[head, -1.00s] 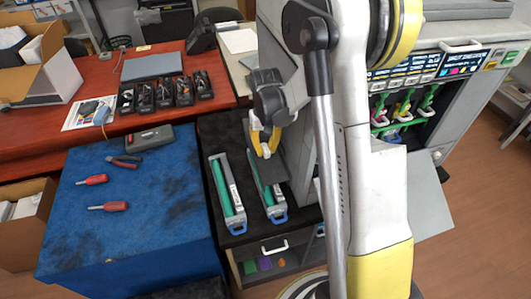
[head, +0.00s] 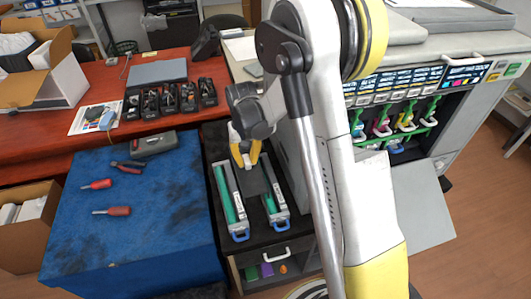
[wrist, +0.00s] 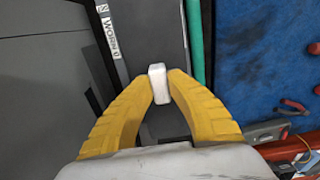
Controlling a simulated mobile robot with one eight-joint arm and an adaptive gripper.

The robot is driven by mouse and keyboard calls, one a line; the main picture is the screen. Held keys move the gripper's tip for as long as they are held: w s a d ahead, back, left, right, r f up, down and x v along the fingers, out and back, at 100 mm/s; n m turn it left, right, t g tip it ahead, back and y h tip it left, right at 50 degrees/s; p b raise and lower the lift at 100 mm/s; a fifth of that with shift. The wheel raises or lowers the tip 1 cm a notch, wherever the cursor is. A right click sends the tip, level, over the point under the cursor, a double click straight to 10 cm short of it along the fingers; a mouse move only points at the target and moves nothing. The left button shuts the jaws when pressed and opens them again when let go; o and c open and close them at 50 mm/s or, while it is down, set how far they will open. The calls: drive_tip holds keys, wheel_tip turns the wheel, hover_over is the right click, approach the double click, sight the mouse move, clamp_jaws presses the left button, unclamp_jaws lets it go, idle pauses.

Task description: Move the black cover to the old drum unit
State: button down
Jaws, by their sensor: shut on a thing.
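My gripper (head: 247,160) is shut on a small white grip of the black cover (wrist: 160,40). In the head view the cover (head: 252,180) hangs below the fingers, in front of the gap between two drum units. The left drum unit (head: 227,197) and the right drum unit (head: 273,200) each have a green roller and a blue end handle, and lie on the dark cabinet top. In the wrist view a white label (wrist: 108,30), partly readable as "WORN", shows left of the cover and a green roller (wrist: 196,40) right of it. I cannot tell which unit bears the label.
A blue mat (head: 150,215) at left carries two red screwdrivers (head: 112,211), pliers (head: 128,166) and a grey case (head: 153,144). Black cartridges (head: 170,100) stand on the red table. The printer (head: 450,115) is open at right. The mat's front is clear.

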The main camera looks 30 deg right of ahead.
approach(229, 191)
drive_tip(key=shift+w+b, duration=0.15)
drive_tip(key=shift+b, duration=0.3)
drive_tip(key=shift+f+b, duration=0.65)
drive_tip(key=shift+f, duration=0.8)
drive_tip(key=shift+f+b, duration=1.25)
drive_tip(key=shift+f+b, duration=0.75)
drive_tip(key=shift+f, duration=0.05)
drive_tip(key=c, duration=1.4)
unclamp_jaws()
